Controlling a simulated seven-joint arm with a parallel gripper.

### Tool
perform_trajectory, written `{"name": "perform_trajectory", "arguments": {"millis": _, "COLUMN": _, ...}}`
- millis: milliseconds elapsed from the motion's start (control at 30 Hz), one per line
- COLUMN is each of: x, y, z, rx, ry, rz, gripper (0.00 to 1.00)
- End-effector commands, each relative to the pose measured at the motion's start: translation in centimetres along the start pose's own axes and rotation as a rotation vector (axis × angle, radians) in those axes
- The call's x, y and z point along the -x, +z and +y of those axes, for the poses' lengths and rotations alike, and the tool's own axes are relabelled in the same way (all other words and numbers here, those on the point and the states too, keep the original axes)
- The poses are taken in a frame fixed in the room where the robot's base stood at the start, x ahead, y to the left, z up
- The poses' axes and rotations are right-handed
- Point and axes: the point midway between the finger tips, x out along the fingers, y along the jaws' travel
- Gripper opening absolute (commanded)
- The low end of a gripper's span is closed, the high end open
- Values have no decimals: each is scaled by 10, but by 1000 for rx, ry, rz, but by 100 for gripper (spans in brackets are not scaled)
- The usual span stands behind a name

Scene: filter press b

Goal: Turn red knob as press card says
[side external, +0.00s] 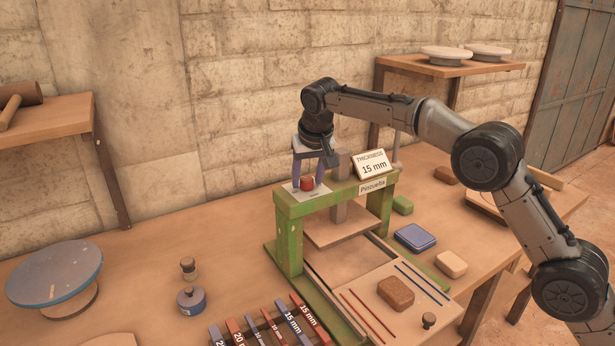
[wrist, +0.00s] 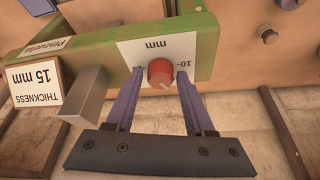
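The red knob (side external: 307,184) sits on a white dial plate (side external: 291,189) on top of the green press (side external: 289,258). In the wrist view the knob (wrist: 161,72) shows a pale pointer line, and the plate reads "mm" and "10". My gripper (side external: 308,182) is above the knob, fingers pointing down. In the wrist view my gripper (wrist: 155,80) is open, one finger on each side of the knob, with gaps between. The press card (side external: 372,165) reads "THICKNESS 15 mm" and stands on the press; it also shows upside down in the wrist view (wrist: 35,82).
A grey block (wrist: 85,95) stands between card and dial. Labelled red and blue bars (side external: 290,318) lie in front. A brown block (side external: 396,292) and several rods lie on the press board. A blue tin (side external: 414,237) and a turntable (side external: 55,273) are on the table.

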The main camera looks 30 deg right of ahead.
Motion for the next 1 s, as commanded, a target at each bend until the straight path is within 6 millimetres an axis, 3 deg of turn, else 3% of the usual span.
{"name": "perform_trajectory", "arguments": {"millis": 100, "x": 0, "y": 0, "z": 0, "rx": 0, "ry": 0, "rz": 0, "gripper": 72}}
{"name": "perform_trajectory", "arguments": {"millis": 467, "x": 6, "y": 0, "z": 0, "rx": -1, "ry": -1, "rz": 2, "gripper": 72}}
{"name": "perform_trajectory", "arguments": {"millis": 667, "x": 38, "y": -1, "z": -1, "rx": 0, "ry": -3, "rz": 5, "gripper": 72}}
{"name": "perform_trajectory", "arguments": {"millis": 1000, "x": 110, "y": -1, "z": -1, "rx": 0, "ry": -3, "rz": 5, "gripper": 72}}
